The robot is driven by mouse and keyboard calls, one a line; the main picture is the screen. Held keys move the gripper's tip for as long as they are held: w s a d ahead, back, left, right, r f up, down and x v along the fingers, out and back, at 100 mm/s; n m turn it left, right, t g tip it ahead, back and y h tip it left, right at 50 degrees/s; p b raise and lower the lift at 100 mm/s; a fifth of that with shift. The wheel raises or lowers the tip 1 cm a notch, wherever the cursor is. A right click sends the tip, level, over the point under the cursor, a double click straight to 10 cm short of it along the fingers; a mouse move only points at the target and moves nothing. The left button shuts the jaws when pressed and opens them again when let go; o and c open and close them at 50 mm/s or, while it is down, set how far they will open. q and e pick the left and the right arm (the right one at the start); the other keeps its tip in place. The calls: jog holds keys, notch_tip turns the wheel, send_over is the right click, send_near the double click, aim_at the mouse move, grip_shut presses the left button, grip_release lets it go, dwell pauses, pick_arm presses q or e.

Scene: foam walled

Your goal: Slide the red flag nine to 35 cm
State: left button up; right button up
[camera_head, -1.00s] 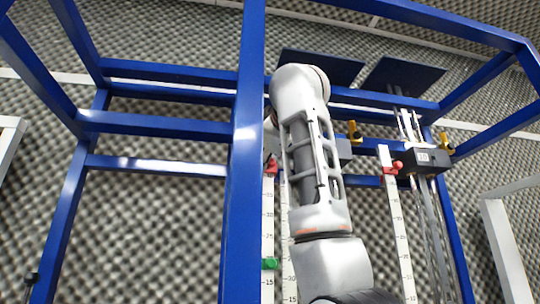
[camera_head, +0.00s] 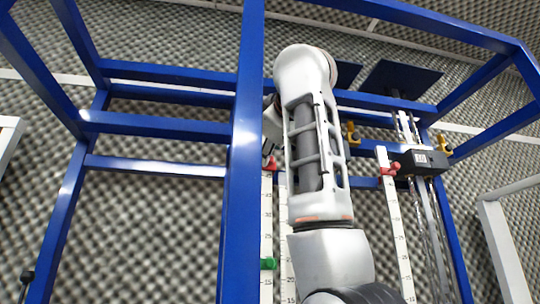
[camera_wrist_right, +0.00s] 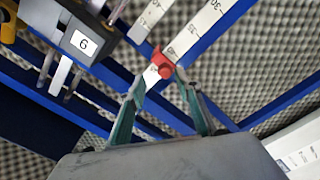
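In the right wrist view a red flag (camera_wrist_right: 162,66) sits on a white scale strip (camera_wrist_right: 184,42), close to its 40 mark. My right gripper (camera_wrist_right: 160,77) is open, with one finger on each side of the flag; I cannot tell whether either touches it. A dark box (camera_wrist_right: 80,38) beside the strip carries a tilted label that reads as 6 or 9. My left gripper is not in view.
A blue frame (camera_head: 243,150) has an upright post just left of my arm and bars above and behind. A green flag (camera_head: 267,263) sits lower on the left strip. A black box (camera_head: 424,162) and yellow clips (camera_head: 351,133) stand at the right. Foam walls surround.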

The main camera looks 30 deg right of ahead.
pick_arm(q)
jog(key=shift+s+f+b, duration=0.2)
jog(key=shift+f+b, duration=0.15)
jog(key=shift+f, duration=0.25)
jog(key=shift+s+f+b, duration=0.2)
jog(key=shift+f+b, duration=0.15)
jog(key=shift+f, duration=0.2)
pick_arm(e)
jog(key=shift+v, duration=2.9)
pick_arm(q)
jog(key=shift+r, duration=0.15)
